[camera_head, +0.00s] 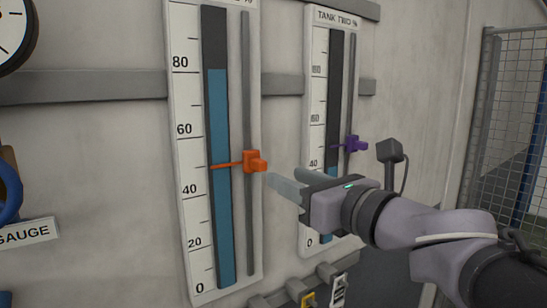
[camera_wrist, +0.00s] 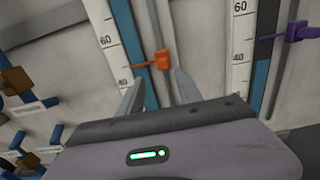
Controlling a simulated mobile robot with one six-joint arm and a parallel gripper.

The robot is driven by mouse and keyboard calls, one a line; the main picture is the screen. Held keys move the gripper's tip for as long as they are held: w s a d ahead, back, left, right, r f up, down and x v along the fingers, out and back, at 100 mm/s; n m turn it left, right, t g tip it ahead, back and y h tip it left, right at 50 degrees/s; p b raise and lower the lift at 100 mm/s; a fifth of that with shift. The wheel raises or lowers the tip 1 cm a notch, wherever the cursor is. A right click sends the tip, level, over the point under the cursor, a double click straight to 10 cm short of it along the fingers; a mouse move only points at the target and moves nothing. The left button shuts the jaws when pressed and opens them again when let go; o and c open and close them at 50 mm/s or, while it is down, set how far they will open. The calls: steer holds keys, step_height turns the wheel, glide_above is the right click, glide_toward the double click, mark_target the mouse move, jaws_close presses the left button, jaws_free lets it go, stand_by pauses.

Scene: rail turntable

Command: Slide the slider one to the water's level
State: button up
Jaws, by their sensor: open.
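The orange slider one (camera_head: 256,162) sits on the grey rail (camera_head: 247,90) of the left tank gauge (camera_head: 190,130). Its thin pointer crosses the water column a little below midway between the 40 and 60 marks. The blue water (camera_head: 219,120) in that gauge tops out near the 80 mark, well above the pointer. My gripper (camera_head: 284,180) is open, just right of and slightly below the slider. In the wrist view the slider (camera_wrist: 162,60) shows just beyond and between the open fingertips (camera_wrist: 157,82). I see no contact.
The tank two gauge (camera_head: 317,100) with a purple slider (camera_head: 356,144) stands close to the right, behind my arm. A round dial (camera_head: 14,32) and a blue ring-shaped part (camera_head: 9,190) are at the left. A mesh fence (camera_head: 503,110) is at the far right.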

mark_target(264, 165)
steer(key=x, duration=1.1)
steer(key=shift+w+p, duration=0.15)
steer(key=shift+p, duration=0.25)
steer(key=shift+w+f, duration=0.15)
steer(key=shift+w, duration=0.2)
steer(key=shift+s, duration=0.1)
jaws_close()
